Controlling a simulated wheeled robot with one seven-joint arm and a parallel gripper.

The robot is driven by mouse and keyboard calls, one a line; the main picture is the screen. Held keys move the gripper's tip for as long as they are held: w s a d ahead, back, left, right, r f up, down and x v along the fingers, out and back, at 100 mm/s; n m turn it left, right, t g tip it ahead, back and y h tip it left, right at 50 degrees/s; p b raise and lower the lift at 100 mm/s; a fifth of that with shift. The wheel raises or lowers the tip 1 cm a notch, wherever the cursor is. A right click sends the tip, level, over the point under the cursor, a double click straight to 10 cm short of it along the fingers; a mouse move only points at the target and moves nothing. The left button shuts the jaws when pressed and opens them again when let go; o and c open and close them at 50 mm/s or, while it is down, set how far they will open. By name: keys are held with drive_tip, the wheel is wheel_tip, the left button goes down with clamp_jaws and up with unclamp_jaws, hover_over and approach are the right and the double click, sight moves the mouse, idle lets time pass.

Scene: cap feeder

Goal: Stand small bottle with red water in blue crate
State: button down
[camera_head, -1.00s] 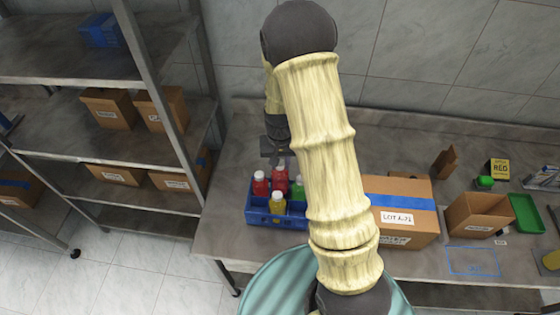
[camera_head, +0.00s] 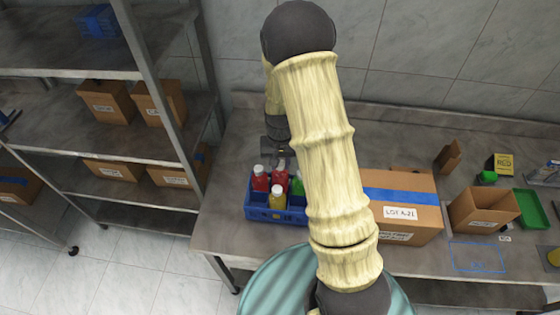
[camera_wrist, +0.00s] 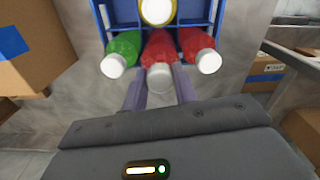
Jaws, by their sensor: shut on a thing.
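The blue crate (camera_head: 277,219) stands on the bench at its left end. My gripper (camera_wrist: 160,85) is shut on a small bottle with red water and a white cap (camera_wrist: 160,52). In the head view this bottle (camera_head: 280,178) is at the back middle of the crate, about upright. Its base is hidden, so I cannot tell whether it touches the crate floor. Another red bottle (camera_head: 260,182), a yellow bottle (camera_head: 277,201) and a green bottle (camera_head: 298,187) stand in the crate around it.
A cardboard box with blue tape (camera_head: 400,190) stands right of the crate, beyond my arm. An open box (camera_head: 483,209) and a green tray (camera_head: 531,209) are farther right. A metal shelf with boxes (camera_head: 110,100) is at the left. The wall is close behind.

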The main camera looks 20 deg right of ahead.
drive_tip(key=shift+f+b, duration=0.4)
drive_tip(key=shift+f, duration=0.35)
drive_tip(key=shift+f+b, duration=0.7)
drive_tip(key=shift+f, duration=0.25)
drive_tip(key=c, duration=1)
unclamp_jaws()
drive_tip(key=c, duration=0.4)
drive_tip(key=shift+r, duration=0.15)
drive_tip(key=shift+r+p, duration=1.15)
drive_tip(key=shift+r, duration=0.2)
